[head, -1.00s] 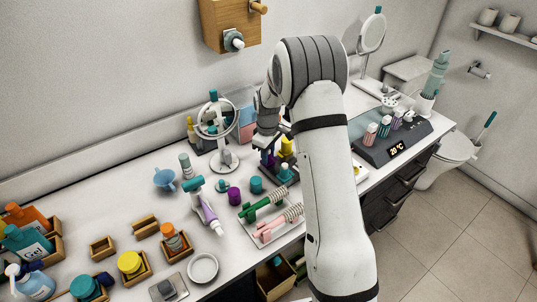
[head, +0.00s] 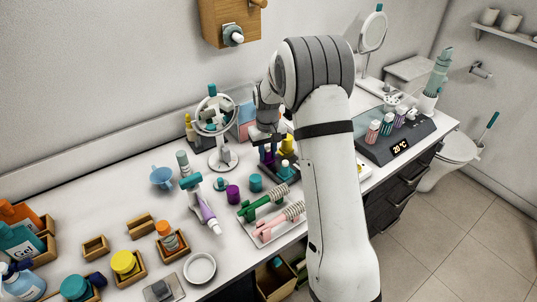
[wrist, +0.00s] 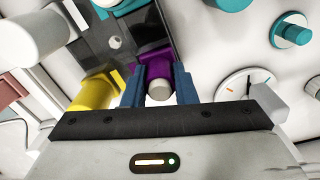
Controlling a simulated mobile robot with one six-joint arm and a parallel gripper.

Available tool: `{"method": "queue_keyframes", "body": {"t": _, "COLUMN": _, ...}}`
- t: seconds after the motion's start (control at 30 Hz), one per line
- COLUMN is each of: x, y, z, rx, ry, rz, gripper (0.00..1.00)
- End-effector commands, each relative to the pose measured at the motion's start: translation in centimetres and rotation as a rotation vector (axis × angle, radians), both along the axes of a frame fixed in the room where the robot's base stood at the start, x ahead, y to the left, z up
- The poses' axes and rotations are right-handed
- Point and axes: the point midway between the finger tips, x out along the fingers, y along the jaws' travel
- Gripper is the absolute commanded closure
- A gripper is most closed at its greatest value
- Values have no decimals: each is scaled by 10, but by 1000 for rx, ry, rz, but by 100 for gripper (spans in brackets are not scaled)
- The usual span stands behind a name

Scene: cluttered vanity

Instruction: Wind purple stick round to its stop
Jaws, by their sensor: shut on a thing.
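The purple stick (wrist: 153,62) stands in a dark holder (wrist: 98,35) and shows between the blue fingers in the wrist view. Its pale round end (wrist: 159,90) faces the camera. My gripper (wrist: 160,82) is shut on the purple stick, one finger on each side. In the head view my gripper (head: 267,140) is over the holder, behind my arm, and the purple stick (head: 268,157) shows just below it. A yellow stick (wrist: 95,92) stands close to the left finger in the wrist view. The stop cannot be made out.
A teal piece (head: 284,170) is at the holder's near side. A round mirror (head: 222,150) stands left of my gripper. A tray with green and pink tools (head: 264,237) lies in front.

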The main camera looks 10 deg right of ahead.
Motion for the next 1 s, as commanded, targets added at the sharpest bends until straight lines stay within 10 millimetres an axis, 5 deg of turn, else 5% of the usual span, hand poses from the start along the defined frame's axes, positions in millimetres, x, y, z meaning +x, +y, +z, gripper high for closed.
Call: {"method": "queue_keyframes", "body": {"t": 1.0, "x": 1, "y": 2, "z": 0, "rx": 1, "ry": -2, "rz": -918, "gripper": 98}}
